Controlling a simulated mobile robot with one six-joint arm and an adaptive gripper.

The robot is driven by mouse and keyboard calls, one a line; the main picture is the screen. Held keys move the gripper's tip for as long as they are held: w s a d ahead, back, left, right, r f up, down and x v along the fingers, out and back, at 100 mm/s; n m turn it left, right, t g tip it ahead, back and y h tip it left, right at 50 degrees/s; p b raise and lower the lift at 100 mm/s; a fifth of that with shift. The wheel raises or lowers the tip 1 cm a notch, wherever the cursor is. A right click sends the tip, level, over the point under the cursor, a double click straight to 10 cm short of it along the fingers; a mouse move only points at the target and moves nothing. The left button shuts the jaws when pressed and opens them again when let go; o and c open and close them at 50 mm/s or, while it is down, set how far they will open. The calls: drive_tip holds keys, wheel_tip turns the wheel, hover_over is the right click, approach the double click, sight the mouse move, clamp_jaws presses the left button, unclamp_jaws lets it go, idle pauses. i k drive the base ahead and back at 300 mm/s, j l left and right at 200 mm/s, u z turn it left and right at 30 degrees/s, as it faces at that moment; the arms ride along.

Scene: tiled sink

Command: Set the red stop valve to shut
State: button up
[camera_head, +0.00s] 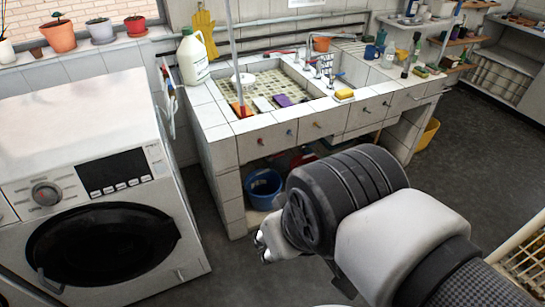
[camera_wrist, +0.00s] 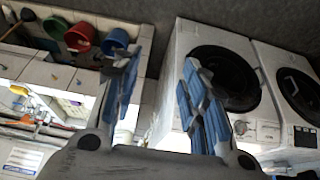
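A small red lever (camera_head: 283,51) shows at the pipes along the back of the tiled sink in the head view. It may be the red stop valve, but it is too small to tell its setting. Small coloured knobs, among them a reddish one (camera_head: 260,141), sit on the sink's front face. My gripper (camera_head: 262,241) is in front of the sink, low and well apart from the lever and knobs. In the wrist view my gripper (camera_wrist: 163,60) has its two blue-padded fingers spread apart with nothing between them.
A washing machine (camera_head: 100,95) stands left of the tiled sink (camera_head: 220,155). A blue bucket (camera_head: 263,186) is under the sink. A white jug (camera_head: 193,58) and a yellow sponge (camera_head: 344,94) are on the sink top. Dark floor (camera_head: 215,265) is free in front.

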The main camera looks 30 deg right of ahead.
sight(270, 158)
drive_tip(key=i+l, duration=1.65)
drive_tip(key=l, duration=0.15)
